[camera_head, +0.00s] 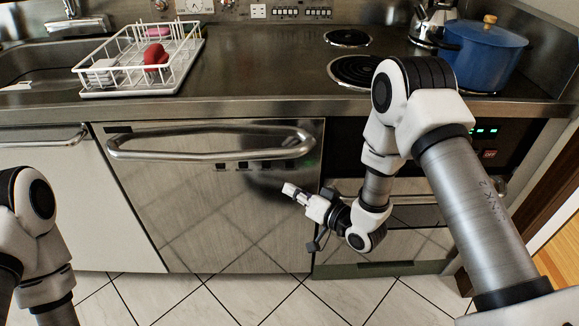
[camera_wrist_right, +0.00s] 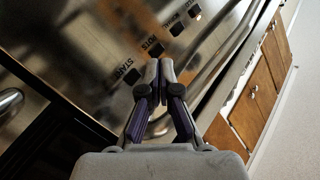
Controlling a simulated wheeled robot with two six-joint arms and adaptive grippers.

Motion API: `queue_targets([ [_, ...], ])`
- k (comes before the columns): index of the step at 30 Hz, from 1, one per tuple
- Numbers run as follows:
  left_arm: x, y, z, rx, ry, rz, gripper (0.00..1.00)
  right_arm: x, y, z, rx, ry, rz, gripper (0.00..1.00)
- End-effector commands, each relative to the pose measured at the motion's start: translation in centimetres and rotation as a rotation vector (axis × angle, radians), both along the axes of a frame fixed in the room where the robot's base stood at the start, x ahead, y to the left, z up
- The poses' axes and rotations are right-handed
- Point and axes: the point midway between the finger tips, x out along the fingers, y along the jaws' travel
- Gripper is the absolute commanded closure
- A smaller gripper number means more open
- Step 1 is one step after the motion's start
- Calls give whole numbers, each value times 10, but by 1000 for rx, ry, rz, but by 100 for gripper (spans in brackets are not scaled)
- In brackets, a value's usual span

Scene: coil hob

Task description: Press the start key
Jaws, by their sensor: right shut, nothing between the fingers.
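The steel dishwasher front (camera_head: 180,210) carries a row of small dark keys under its bar handle. The start key (camera_head: 289,165) is the rightmost in the head view. In the right wrist view the start key (camera_wrist_right: 131,77) is a black square beside the word START, left of my fingertips. My right gripper (camera_head: 289,189) is shut and empty, just below the start key in the head view. Its closed fingertips (camera_wrist_right: 159,68) also show in the wrist view; contact with the panel cannot be told. My left gripper is out of view; only part of that arm shows.
The dishwasher's bar handle (camera_head: 205,150) juts out above the keys. Other keys, including one marked POTS (camera_wrist_right: 156,49), sit alongside. A dish rack (camera_head: 128,92), a blue pot (camera_head: 482,60) and coil burners are on the counter above. The tiled floor in front is clear.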

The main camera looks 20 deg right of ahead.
Motion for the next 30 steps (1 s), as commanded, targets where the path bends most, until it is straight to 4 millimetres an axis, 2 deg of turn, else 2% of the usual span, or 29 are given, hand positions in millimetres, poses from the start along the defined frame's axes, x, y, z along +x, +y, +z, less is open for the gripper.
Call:
queue_targets([
  [6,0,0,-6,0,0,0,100,31,-9,-1,0,-2,0,100],
  [12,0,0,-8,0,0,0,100,47,-14,0,0,-1,-1,100],
  [30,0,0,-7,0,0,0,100,49,-14,0,0,0,0,100],
])
